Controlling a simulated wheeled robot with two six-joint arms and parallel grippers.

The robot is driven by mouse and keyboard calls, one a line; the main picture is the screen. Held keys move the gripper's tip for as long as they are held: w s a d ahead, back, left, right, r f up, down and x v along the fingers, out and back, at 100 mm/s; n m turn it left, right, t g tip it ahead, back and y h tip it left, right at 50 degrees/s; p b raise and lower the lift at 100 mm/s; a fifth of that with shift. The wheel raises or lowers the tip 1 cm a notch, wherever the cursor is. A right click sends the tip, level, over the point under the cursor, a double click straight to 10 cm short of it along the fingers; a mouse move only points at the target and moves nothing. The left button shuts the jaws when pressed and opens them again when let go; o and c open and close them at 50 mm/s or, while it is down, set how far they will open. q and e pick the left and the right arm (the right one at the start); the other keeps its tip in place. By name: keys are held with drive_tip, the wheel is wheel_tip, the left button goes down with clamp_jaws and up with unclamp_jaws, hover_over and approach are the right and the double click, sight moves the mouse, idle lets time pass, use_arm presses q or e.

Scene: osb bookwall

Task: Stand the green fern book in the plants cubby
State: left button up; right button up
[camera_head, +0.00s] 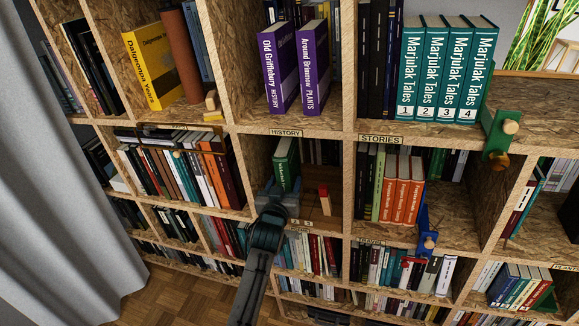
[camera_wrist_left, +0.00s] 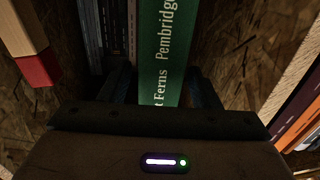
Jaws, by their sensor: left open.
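The green fern book (camera_head: 286,163) stands upright at the left side of the middle cubby (camera_head: 317,205), below the HISTORY label. Its spine (camera_wrist_left: 161,50) faces out in the left wrist view, with "t Ferns" and "Pembridge" readable. My left gripper (camera_head: 279,190) is at the lower part of the book, its two open fingers either side of the spine. I cannot tell whether they touch it. The label under this cubby (camera_head: 299,223) is too small and partly covered to read. My right gripper is not in view.
Purple books (camera_head: 279,68) stand on the shelf above, the second marked PLANTS. Orange books (camera_head: 402,190) fill part of the right cubby. A blue clamp-like piece (camera_head: 424,232) sits on its edge.

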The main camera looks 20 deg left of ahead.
use_arm(q)
drive_tip(key=shift+w+b, duration=0.45)
drive_tip(key=shift+w, duration=0.55)
drive_tip(key=shift+c, duration=0.3)
drive_tip(key=c, duration=1.1)
drive_tip(key=shift+r, duration=0.2)
clamp_jaws()
drive_tip(key=shift+a, duration=0.1)
drive_tip(key=shift+r+p, duration=0.25)
drive_tip(key=shift+p, duration=0.1)
